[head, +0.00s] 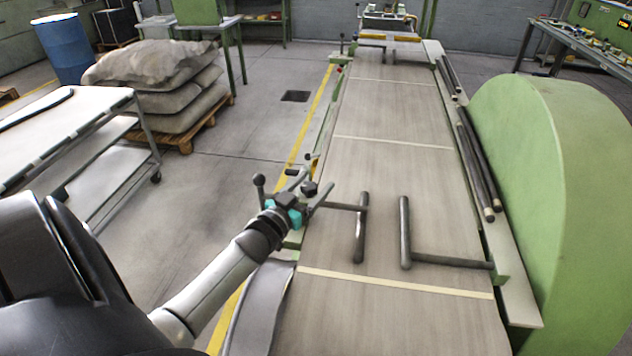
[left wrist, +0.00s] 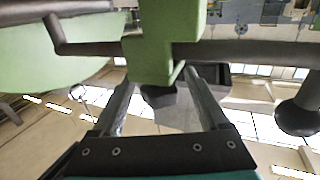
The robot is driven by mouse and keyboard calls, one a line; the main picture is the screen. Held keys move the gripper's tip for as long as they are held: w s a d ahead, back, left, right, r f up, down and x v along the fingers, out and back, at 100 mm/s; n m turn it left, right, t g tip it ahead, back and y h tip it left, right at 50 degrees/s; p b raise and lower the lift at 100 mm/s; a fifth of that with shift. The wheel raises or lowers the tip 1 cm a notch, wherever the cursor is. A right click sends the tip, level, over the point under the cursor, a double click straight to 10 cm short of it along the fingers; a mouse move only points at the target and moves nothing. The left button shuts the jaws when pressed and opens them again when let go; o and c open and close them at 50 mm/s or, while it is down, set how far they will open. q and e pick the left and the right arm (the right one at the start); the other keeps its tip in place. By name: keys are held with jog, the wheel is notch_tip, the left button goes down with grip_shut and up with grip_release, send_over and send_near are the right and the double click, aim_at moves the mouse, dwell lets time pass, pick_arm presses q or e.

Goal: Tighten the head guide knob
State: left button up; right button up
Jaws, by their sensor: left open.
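My left gripper (head: 313,186) is open at the left edge of the long machine bed, its fingers pointing away from me. A small dark knob (head: 310,188), which looks like the head guide knob, shows between its fingers. In the left wrist view the knob (left wrist: 158,96) sits under a green block (left wrist: 152,45), between my open fingers (left wrist: 158,80) and apparently apart from them. The green block hides part of the knob and the fingertips. A second round dark knob, a ball on a lever (head: 259,181), stands just left of my gripper. My right gripper is not in view.
Dark guide bars (head: 361,228) and (head: 405,232) stand over the bed (head: 385,165) near my gripper. A big green housing (head: 550,180) borders the bed at right. A white cart (head: 75,125) and stacked sacks (head: 160,65) stand left. The floor between is clear.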

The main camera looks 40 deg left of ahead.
pick_arm(q)
jog(key=shift+w+a, duration=0.1)
jog(key=shift+w, duration=0.7)
grip_shut()
